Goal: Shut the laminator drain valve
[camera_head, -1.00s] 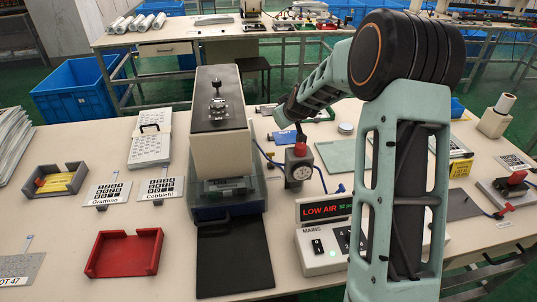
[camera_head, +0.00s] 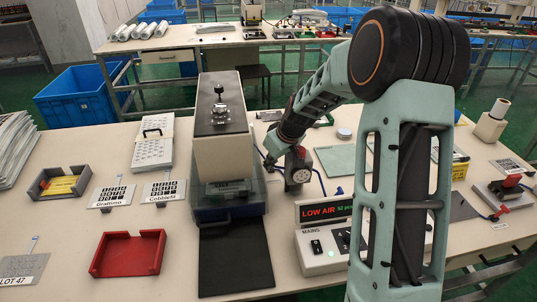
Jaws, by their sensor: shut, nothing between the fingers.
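A grey regulator with a round gauge (camera_head: 298,174) and a red top (camera_head: 301,152) stands right of the beige press machine (camera_head: 221,130), with blue hoses at it. My dark gripper (camera_head: 272,156) is shut and empty, pointing down beside the regulator's upper left. I cannot tell whether it touches the regulator or a hose. A blue fitting (camera_head: 338,192) lies on the table right of the regulator. No label marks the drain valve, so I cannot tell which part it is.
A control box (camera_head: 322,256) reads "LOW AIR" at the front. A red-handled unit (camera_head: 511,182) with a blue hose stands at far right. A red tray (camera_head: 128,254) and black plate (camera_head: 235,258) lie at front left. My arm hides part of the right table.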

